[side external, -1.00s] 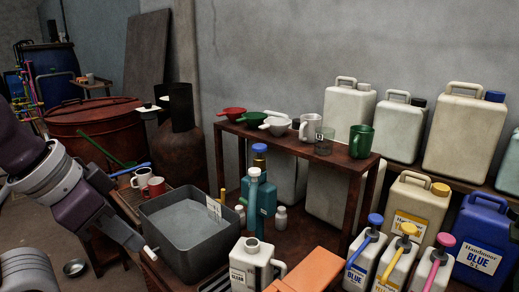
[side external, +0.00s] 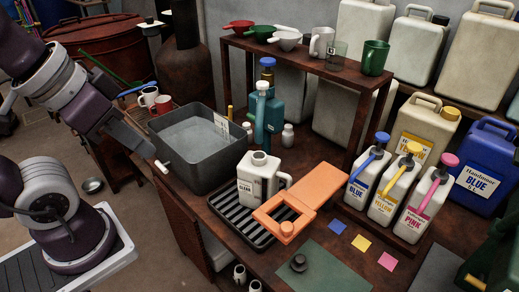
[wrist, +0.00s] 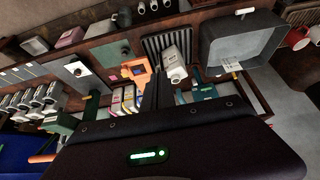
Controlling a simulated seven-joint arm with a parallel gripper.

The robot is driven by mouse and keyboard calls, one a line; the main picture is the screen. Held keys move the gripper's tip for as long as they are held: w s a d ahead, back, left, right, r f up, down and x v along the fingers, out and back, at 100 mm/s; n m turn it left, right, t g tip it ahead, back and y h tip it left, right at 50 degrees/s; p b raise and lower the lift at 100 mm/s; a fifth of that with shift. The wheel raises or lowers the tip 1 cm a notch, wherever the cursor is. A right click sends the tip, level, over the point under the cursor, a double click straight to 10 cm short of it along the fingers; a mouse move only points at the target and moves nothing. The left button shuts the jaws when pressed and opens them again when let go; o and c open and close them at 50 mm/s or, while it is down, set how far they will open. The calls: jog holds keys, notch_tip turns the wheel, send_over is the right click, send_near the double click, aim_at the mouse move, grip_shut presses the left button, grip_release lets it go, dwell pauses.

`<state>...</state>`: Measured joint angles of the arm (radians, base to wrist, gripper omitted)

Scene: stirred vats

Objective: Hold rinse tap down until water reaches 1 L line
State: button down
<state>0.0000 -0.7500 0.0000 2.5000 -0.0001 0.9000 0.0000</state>
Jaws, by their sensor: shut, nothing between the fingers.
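A grey basin (side external: 190,130) has a short white spigot (side external: 163,167) on its near-left side, the only tap-like part I can make out. Whether its flat grey inside is water is unclear. A white jug (side external: 255,182) with a "CLEAN" label stands upright on a black slatted grate (side external: 225,208); its water level and any 1 L line cannot be read. My gripper (side external: 150,152) is shut and empty, pointing down-right. It overlaps the basin's left side in the side view, but the wrist view shows basin (wrist: 240,50) and jug (wrist: 176,62) apart from the fingers (wrist: 156,92).
An orange hinged frame (side external: 290,205) lies right of the jug. Blue, yellow and pink pump bottles (side external: 408,180) stand further right. A teal pump bottle (side external: 274,115) is behind the jug. A wooden shelf (side external: 300,55) holds mugs and scoops.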

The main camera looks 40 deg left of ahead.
jog(key=w+a+r+t, duration=0.1)
jog(key=w+a+t, duration=0.2)
jog(key=w+a, duration=0.3)
jog(key=w+a+r+t, duration=0.1)
jog(key=w+a+t, duration=0.2)
jog(key=w, duration=1.4)
jog(key=w+a+r+t, duration=0.2)
jog(key=w+a+t, duration=0.2)
jog(key=w+a, duration=0.4)
jog(key=w, duration=0.3)
jog(key=shift+w+a, duration=0.35)
jog(key=shift+w, duration=0.15)
send_over(268, 68)
jog(key=v, duration=0.2)
notch_tip(268, 68, down, 5)
jog(key=shift+a+f, duration=0.15)
jog(key=shift+f, duration=0.65)
